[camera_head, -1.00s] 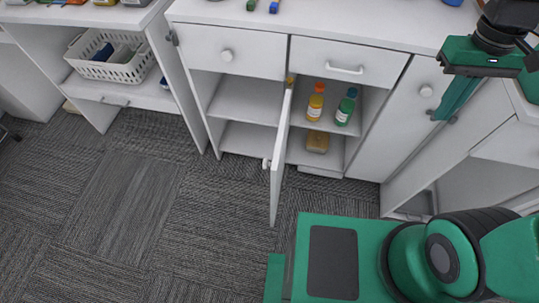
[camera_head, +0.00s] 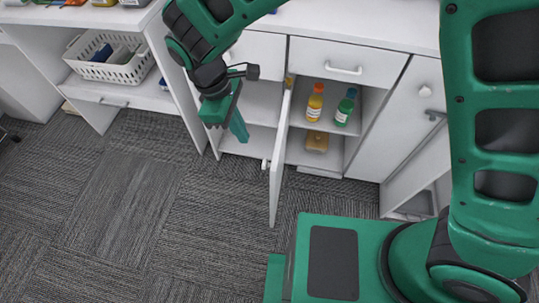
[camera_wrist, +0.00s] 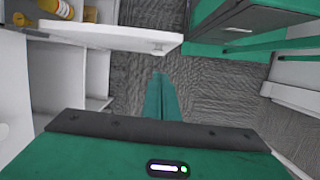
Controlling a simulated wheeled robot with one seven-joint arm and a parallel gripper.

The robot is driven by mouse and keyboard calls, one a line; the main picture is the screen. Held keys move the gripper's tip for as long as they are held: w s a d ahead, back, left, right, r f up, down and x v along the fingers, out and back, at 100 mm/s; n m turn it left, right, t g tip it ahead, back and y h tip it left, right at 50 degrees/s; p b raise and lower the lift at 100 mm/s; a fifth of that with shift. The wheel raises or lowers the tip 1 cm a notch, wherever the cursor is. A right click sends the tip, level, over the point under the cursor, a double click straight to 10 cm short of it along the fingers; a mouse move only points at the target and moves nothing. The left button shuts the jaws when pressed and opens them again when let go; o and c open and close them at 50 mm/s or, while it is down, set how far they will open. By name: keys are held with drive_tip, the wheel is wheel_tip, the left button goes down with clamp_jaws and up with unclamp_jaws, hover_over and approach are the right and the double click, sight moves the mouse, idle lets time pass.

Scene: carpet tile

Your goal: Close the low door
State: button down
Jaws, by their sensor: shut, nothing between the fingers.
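The low door (camera_head: 281,155) is a white panel standing open, seen almost edge-on, jutting from the middle of the cabinet toward me. Its small knob (camera_head: 266,164) is on its left face. My gripper (camera_head: 240,129) is shut and empty, pointing down, left of the door and in front of the left open shelves. A gap shows between the fingers and the door. In the wrist view the shut fingers (camera_wrist: 161,97) hang over the carpet, and the door (camera_wrist: 105,37) with its knob (camera_wrist: 157,48) crosses beyond them.
An orange bottle (camera_head: 314,103), a green bottle (camera_head: 344,110) and a tan item (camera_head: 317,141) stand in the right compartment. A closed drawer (camera_head: 345,65) is above. A white basket (camera_head: 108,63) is on the left shelf. Carpet (camera_head: 140,210) left of the door is clear.

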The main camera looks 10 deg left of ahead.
hover_over(265, 166)
drive_tip(key=a, duration=0.4)
drive_tip(key=a+f+x, duration=0.1)
drive_tip(key=a+x, duration=0.1)
drive_tip(key=x, duration=0.7)
drive_tip(key=shift+w+d+f, duration=0.1)
drive_tip(key=shift+d+f, duration=0.05)
drive_tip(key=shift+d, duration=1.7)
